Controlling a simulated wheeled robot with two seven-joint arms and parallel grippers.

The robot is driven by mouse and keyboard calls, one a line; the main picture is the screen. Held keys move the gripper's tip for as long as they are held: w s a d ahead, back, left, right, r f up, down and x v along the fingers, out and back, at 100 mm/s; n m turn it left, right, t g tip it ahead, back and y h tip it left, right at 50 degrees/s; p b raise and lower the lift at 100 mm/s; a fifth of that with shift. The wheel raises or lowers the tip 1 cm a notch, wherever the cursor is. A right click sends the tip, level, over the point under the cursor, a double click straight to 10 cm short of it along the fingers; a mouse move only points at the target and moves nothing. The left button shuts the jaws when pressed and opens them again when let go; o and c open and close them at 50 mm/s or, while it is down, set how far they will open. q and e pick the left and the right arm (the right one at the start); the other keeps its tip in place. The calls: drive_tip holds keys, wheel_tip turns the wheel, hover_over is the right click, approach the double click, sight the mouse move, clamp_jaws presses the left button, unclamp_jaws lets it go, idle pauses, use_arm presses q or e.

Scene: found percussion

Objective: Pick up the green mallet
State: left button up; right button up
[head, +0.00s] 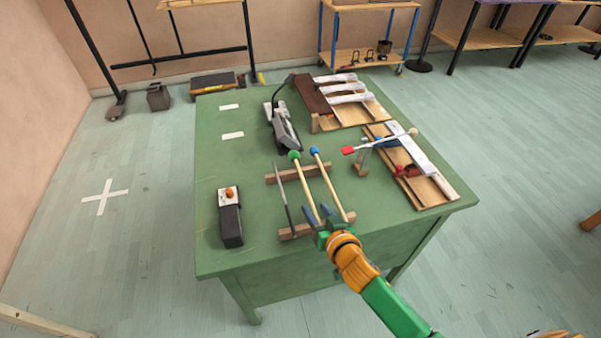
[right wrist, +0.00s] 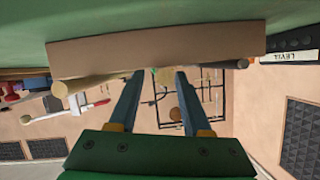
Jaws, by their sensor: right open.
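The green mallet (head: 306,186) has a green ball head and a pale wooden handle. It lies across two wooden bars on the green table, head toward the far side. My right gripper (head: 317,211) is at the near end of its handle. In the right wrist view the gripper (right wrist: 159,77) is open, with a handle end (right wrist: 163,73) between its blue fingers; contact cannot be told. A blue-headed mallet (head: 331,182) lies just right of the green one, and its handle end (right wrist: 62,89) shows outside the fingers. My left gripper is not in view.
A dark rod (head: 283,195) lies left of the green mallet on the same bars. The near bar (head: 290,234) is close to my fingers. A black box with an orange knob (head: 230,216) stands left. Wooden trays (head: 432,193) fill the right side of the table (head: 240,165).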

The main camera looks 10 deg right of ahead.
drive_tip(key=shift+x, duration=0.9)
drive_tip(key=shift+s, duration=0.1)
clamp_jaws()
